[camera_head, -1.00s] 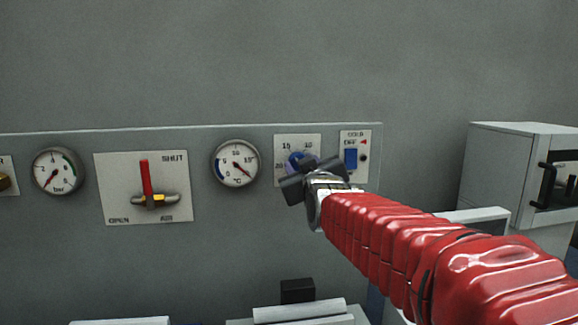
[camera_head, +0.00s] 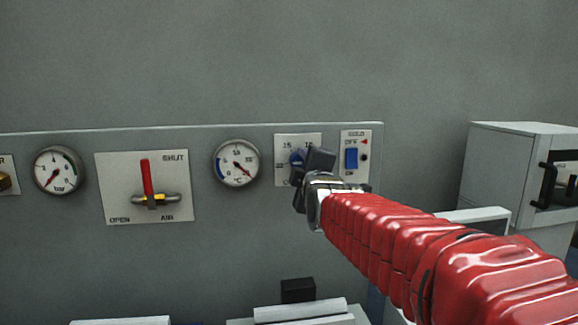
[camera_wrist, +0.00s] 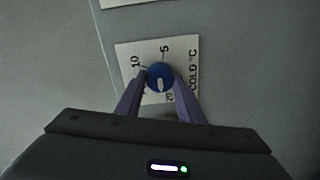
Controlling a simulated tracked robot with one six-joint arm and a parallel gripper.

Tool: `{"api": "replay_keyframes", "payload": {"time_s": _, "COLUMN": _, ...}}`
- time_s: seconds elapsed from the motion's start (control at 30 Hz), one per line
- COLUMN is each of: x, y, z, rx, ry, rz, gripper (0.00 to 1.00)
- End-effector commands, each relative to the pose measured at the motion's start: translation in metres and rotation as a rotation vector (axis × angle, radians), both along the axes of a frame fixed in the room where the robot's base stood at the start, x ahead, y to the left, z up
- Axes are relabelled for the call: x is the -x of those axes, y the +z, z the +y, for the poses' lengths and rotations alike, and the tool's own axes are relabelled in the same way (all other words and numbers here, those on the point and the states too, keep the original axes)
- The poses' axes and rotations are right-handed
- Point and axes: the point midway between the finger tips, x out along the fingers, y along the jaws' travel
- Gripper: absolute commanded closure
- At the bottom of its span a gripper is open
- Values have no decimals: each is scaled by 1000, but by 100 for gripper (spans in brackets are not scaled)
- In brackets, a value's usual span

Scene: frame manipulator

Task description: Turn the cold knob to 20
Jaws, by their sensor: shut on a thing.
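The blue cold knob (camera_wrist: 160,75) sits on its white dial plate (camera_wrist: 126,60), which reads COLD °C. The knob's white mark points downward in the wrist view, near the printed 20. The 10 and 5 also show there; the 15 is not readable in that view. My gripper (camera_wrist: 160,80) is shut on the knob, one purple finger on each side. In the head view my gripper (camera_head: 311,166) covers much of the dial, and only part of the blue knob (camera_head: 297,157) shows.
A round °C gauge (camera_head: 237,163) is left of the dial. A COLD switch plate with a blue rocker (camera_head: 351,158) is close on the right. Farther left are the red-handled AIR valve (camera_head: 146,177) and a bar gauge (camera_head: 59,171). A grey box (camera_head: 515,170) stands at right.

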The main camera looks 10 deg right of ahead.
Motion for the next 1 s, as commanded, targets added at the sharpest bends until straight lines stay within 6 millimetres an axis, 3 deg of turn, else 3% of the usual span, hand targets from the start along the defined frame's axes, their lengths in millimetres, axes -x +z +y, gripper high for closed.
{"api": "replay_keyframes", "payload": {"time_s": 0.03, "x": -1, "y": -8, "z": 0, "rx": 38, "ry": 0, "rz": 16, "gripper": 88}}
{"api": "replay_keyframes", "payload": {"time_s": 0.4, "x": -1, "y": -9, "z": 0, "rx": 245, "ry": 1, "rz": 17, "gripper": 88}}
{"api": "replay_keyframes", "payload": {"time_s": 0.93, "x": -1, "y": -9, "z": -1, "rx": 281, "ry": 1, "rz": 17, "gripper": 88}}
{"api": "replay_keyframes", "payload": {"time_s": 0.97, "x": -1, "y": -9, "z": -1, "rx": 281, "ry": 1, "rz": 17, "gripper": 65}}
{"api": "replay_keyframes", "payload": {"time_s": 1.0, "x": -1, "y": -8, "z": -1, "rx": 281, "ry": 1, "rz": 16, "gripper": 62}}
